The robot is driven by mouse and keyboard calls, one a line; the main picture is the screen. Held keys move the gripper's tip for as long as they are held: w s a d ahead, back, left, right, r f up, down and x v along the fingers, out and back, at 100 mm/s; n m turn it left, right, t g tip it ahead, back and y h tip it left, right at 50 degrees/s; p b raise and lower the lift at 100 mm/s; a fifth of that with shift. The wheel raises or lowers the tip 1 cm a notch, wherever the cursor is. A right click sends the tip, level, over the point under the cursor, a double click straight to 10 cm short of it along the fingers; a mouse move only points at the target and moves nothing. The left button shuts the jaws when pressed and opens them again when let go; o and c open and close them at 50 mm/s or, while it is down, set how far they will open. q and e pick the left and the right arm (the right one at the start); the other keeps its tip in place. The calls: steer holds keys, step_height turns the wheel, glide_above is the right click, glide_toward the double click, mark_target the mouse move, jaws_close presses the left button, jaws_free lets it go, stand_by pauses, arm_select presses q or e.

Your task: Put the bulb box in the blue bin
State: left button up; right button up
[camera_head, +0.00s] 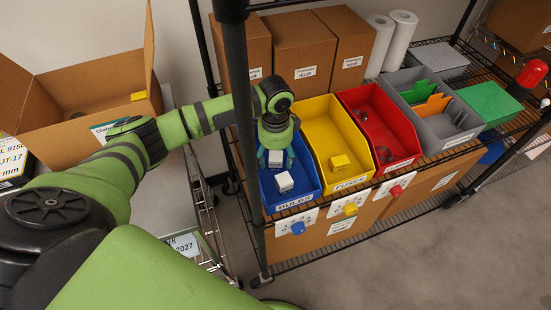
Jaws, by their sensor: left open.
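The blue bin (309,188), labelled BULBS, stands at the left end of the wire shelf. A small white box (284,182) lies inside it near the front. A second white box (276,158) is farther back in the bin, directly below my left gripper (275,163). My left gripper is open and points down over the blue bin, with its fingers around or just above the second box. Whether that box touches the fingers or the bin floor is hard to tell. My right gripper is not in view.
A black shelf post (240,90) rises close to my left arm. An open cardboard box (85,85) is at left.

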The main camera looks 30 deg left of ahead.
mark_target(276, 157)
arm_select(q)
step_height(276, 157, up, 10)
steer(key=shift+r+b, duration=0.2)
steer(key=shift+b, duration=0.2)
stand_by(1.1)
